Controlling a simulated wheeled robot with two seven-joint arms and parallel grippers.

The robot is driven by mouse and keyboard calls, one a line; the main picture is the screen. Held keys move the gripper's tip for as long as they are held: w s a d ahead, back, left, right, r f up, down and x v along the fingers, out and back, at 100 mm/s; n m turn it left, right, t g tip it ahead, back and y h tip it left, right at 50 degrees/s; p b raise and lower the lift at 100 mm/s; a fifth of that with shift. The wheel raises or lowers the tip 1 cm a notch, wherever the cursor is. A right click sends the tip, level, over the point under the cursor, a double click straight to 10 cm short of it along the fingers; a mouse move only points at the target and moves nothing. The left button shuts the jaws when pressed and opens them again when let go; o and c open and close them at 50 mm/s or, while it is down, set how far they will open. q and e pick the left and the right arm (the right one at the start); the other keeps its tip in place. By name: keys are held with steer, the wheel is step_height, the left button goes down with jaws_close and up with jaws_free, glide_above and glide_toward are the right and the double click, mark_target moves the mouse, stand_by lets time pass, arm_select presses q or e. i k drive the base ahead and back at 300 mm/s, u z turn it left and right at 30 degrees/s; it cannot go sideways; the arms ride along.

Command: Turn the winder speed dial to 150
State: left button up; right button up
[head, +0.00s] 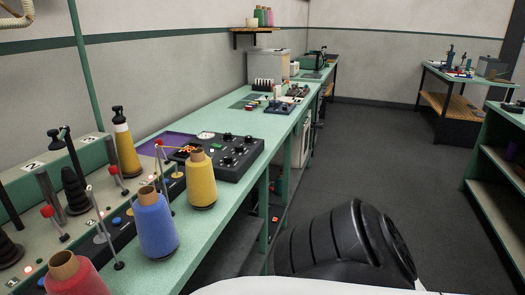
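A black control panel (250,146) with several black knobs lies on the green bench, left of the picture's middle. A small white round gauge (206,135) is at its far left end. I cannot tell which knob is the winder speed dial, and no numbers on the knobs can be read at this size. The winder machine (22,180) stands along the left edge, with number plates, red-knobbed levers and cone spindles. A yellow cone (201,183) stands in front of the panel and hides part of it. Neither of my grippers shows in the head view.
A blue cone (155,225) and a red cone (77,275) stand along the bench (225,205) nearer to me. Farther back are small devices and a white box (269,65). A side table (465,79) and green shelves (500,165) are on the right. Grey floor between them is clear.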

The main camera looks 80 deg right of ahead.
mark_target(238, 149)
steer(key=z, duration=3.25)
steer(key=k, duration=0.4)
steer(key=u, duration=0.9)
steer(key=i, duration=0.55)
steer(key=z, duration=1.45)
steer(key=i, duration=1.75)
steer(key=u, duration=1.7)
